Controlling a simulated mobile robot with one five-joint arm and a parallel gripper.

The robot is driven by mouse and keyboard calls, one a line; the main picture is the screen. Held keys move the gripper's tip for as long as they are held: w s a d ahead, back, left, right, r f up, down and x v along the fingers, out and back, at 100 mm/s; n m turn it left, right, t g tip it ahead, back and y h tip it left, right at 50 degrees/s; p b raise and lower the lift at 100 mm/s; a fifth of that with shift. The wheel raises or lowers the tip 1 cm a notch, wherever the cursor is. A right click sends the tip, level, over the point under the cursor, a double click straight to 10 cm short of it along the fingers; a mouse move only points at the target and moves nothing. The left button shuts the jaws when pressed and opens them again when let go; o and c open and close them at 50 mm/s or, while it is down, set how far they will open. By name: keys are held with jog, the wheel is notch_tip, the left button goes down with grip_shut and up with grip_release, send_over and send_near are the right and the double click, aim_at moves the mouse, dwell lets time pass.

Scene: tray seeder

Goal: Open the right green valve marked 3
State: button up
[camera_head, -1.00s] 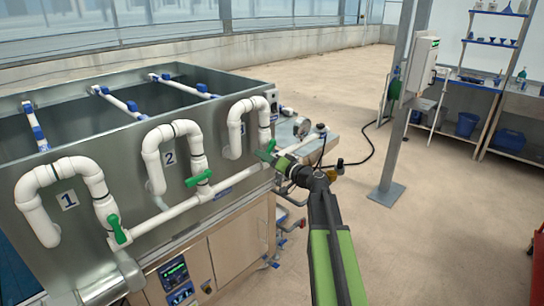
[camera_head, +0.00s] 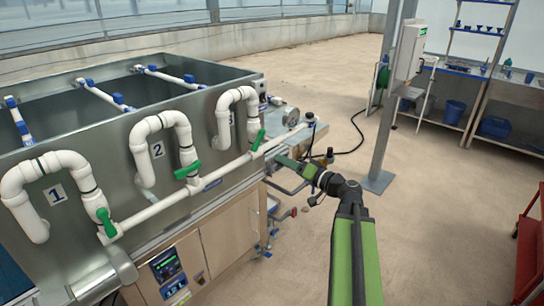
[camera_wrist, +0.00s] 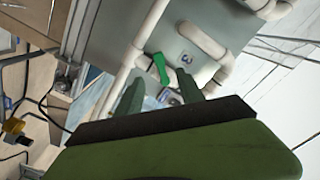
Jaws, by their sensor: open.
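The green valve handle marked 3 (camera_head: 258,140) is on the right-hand white pipe loop, lying roughly along the upright pipe, slightly tilted. In the wrist view the handle (camera_wrist: 160,68) shows just beyond my fingertips, left of the "3" label (camera_wrist: 186,59). My gripper (camera_head: 283,162) is open and empty, below and to the right of the handle, apart from it. In the wrist view its two fingers (camera_wrist: 172,90) point toward the pipes with a gap between them.
The green valve 2 handle (camera_head: 187,170) sits crosswise on its pipe; the valve 1 handle (camera_head: 107,222) lies along its pipe. A horizontal white pipe (camera_head: 215,174) runs under the loops. A grey post (camera_head: 388,110) stands right; the floor between is mostly clear.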

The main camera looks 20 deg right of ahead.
jog(key=shift+v, duration=1.05)
